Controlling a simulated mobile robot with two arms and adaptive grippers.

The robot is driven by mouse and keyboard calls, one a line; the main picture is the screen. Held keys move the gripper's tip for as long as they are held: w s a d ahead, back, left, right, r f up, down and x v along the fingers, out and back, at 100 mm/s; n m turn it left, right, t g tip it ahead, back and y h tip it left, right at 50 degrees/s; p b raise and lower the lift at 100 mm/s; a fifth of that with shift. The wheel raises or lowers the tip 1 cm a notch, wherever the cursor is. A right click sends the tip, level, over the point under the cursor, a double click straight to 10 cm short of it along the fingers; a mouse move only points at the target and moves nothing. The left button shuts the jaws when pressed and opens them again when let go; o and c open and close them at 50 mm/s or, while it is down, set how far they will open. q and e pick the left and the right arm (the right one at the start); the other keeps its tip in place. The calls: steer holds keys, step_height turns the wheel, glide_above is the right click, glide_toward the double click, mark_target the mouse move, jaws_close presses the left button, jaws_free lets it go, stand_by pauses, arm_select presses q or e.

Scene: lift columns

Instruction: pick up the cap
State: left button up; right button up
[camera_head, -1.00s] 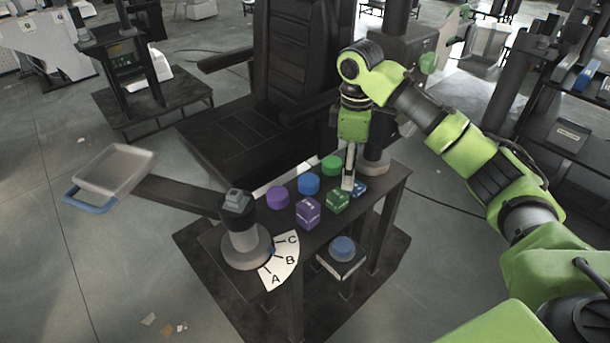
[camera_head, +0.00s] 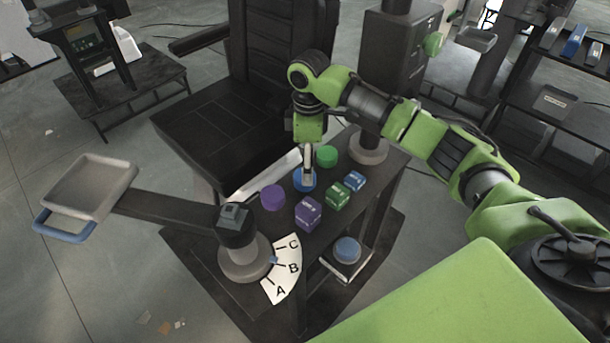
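Three round caps stand on the dark table (camera_head: 362,206): a purple cap (camera_head: 272,197), a blue cap (camera_head: 299,184) and a green cap (camera_head: 327,155). My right gripper (camera_head: 308,178) points down at the blue cap. Its fingertips overlap the cap in the picture. The fingers are seen edge-on, so I cannot tell whether they are open or shut, or whether they touch the cap. My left gripper is not in view.
A purple box (camera_head: 308,214), a green box (camera_head: 337,196) and a blue box (camera_head: 354,180) stand in front of the caps. A lever with a tray (camera_head: 92,187) stands at left, by an A-B-C dial (camera_head: 283,271). Another blue button-like disc (camera_head: 347,249) sits lower. A black chair (camera_head: 222,120) is behind.

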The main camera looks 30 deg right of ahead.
steer(key=shift+w+f, duration=0.15)
steer(key=shift+f, duration=0.3)
steer(key=shift+w+f, duration=0.15)
steer(key=shift+f, duration=0.1)
steer(key=f, duration=0.1)
steer(key=f+p, duration=0.2)
steer(key=f, duration=0.1)
steer(key=shift+w+a+f, duration=0.1)
steer(key=shift+w+a, duration=0.05)
steer(key=shift+w, duration=0.15)
steer(key=shift+f, duration=0.35)
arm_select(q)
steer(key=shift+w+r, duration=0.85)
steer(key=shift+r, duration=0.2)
arm_select(e)
steer(key=c, duration=1.2)
